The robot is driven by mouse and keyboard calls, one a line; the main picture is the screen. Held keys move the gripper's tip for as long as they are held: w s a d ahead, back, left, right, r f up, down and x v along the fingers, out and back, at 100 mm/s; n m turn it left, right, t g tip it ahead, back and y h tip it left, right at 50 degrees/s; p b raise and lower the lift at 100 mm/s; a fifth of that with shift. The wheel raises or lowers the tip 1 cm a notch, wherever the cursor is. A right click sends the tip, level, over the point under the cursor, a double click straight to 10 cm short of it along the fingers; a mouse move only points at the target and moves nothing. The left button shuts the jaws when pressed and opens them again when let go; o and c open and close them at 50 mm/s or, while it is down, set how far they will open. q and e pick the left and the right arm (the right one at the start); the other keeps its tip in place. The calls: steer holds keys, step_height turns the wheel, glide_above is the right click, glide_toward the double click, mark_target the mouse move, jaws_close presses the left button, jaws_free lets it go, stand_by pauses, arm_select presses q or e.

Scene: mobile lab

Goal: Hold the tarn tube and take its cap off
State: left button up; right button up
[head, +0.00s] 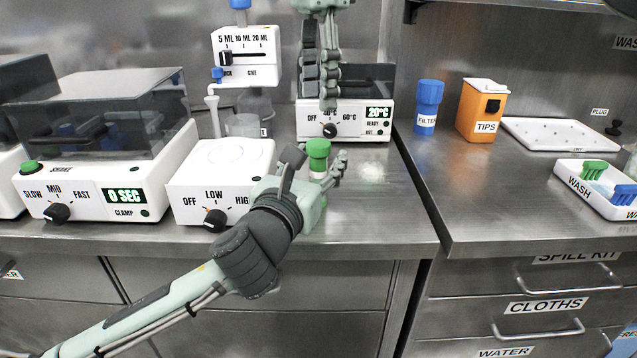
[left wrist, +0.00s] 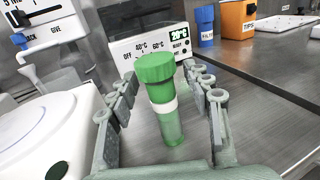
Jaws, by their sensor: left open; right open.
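The tube (left wrist: 170,125) has a green cap (left wrist: 155,68) on it, a white band below the cap and a clear green body. It stands upright on the steel bench, and its green cap also shows in the head view (head: 318,148). My left gripper (head: 318,172) is open, with one finger on each side of the tube; in the left wrist view (left wrist: 165,98) gaps show between the fingers and the tube. My right gripper (head: 328,98) hangs fingers down above and behind the tube, in front of the heater, empty. Any writing on the tube cannot be read.
A stirrer with a LOW dial (head: 220,185) stands close left of the tube. A heater reading 20°C (head: 362,122) is behind it. A shaker (head: 95,150) is further left. A blue filter bottle (head: 428,105) and orange tips box (head: 482,112) stand right. Bench right of the tube is clear.

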arm_select(q)
steer(key=shift+w, duration=0.15)
steer(key=shift+c, duration=0.5)
jaws_close()
